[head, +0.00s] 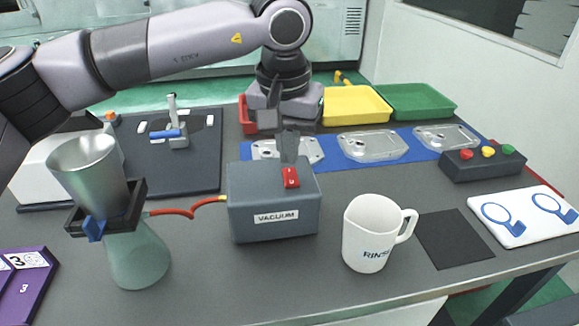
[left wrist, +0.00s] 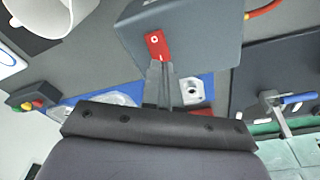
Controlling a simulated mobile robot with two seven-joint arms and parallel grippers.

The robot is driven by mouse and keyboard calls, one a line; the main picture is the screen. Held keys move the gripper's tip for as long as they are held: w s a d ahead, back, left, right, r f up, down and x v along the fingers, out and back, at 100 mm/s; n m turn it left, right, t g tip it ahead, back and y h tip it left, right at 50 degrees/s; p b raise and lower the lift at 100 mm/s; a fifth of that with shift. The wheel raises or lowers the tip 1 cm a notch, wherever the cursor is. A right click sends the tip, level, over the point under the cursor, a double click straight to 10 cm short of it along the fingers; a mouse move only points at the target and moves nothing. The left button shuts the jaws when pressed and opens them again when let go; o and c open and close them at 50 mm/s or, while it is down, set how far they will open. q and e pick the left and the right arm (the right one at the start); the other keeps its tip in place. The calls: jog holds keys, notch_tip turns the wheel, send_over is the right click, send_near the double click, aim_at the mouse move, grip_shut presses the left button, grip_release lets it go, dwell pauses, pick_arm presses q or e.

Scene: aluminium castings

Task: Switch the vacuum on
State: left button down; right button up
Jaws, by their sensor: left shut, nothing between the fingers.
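The vacuum box (head: 272,205), grey-blue with a "VACUUM" label, stands on the table at the middle of the head view. Its red rocker switch (head: 290,178) is on the top and also shows in the left wrist view (left wrist: 157,46). My left gripper (head: 289,160) points down with its fingers shut and empty. Its fingertips are at the rear end of the red switch; I cannot tell whether they touch it. In the left wrist view the closed fingers (left wrist: 158,66) end at the switch's edge. My right gripper is not in view.
A red hose runs left from the box to a flask (head: 138,255) with a metal funnel cup (head: 88,170). A white "RINSE" jug (head: 370,235) stands right of the box. A button box (head: 482,165) is at right.

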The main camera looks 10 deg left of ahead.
aim_at(289, 171)
pick_arm(q)
jog(key=shift+r+p, duration=1.7)
jog(key=shift+r, duration=0.75)
